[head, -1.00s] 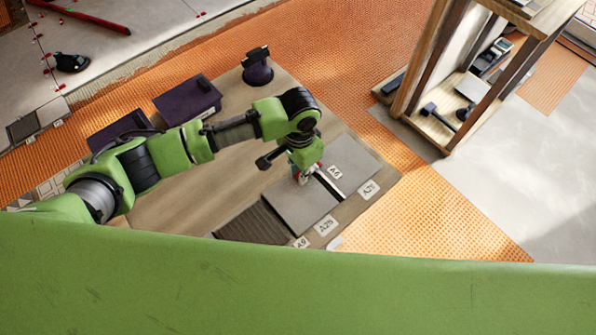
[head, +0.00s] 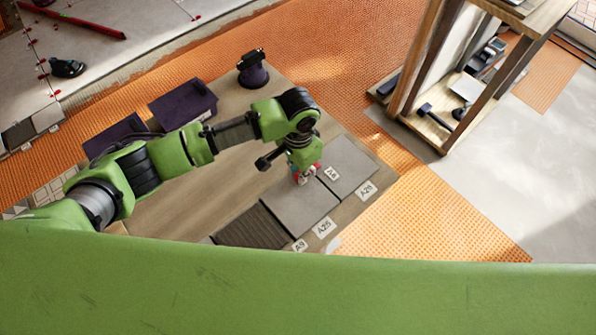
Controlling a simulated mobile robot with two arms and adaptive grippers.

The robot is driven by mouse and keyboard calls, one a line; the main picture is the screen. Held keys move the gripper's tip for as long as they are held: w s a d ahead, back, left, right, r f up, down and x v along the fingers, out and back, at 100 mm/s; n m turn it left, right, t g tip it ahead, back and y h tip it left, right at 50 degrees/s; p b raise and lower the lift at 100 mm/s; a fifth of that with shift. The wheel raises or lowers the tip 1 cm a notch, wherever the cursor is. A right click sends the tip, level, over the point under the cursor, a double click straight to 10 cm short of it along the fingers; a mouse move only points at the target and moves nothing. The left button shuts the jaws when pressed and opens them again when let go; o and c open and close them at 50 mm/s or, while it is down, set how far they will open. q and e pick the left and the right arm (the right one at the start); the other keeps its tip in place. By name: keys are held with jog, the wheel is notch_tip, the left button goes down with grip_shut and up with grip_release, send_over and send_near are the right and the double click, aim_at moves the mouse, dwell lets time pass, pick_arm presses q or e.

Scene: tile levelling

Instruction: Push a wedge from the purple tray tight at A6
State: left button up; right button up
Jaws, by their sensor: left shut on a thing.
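My left gripper (head: 303,176) points down at the joint between two grey tiles, by the A6 label (head: 331,173). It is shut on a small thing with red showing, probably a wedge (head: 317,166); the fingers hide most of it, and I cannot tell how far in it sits. One grey tile (head: 298,207) lies below the joint and another grey tile (head: 352,163) lies right of it; only a thin dark line shows between them. Two dark purple containers (head: 184,103) (head: 116,133) stand on the board; their contents are not visible. My right gripper is not in view.
A ribbed dark tile (head: 252,229) lies beside the A9 label (head: 299,245). Labels A25 (head: 324,227) and A26 (head: 366,190) lie along the board's edge. A purple holder (head: 252,70) stands at the back. A wooden shelf (head: 432,125) stands at right.

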pick_arm(q)
jog(key=o, duration=0.8)
jog(key=shift+w+d+r, duration=0.1)
jog(key=shift+d+r, duration=0.05)
jog(key=shift+o, duration=0.2)
notch_tip(320, 180, up, 12)
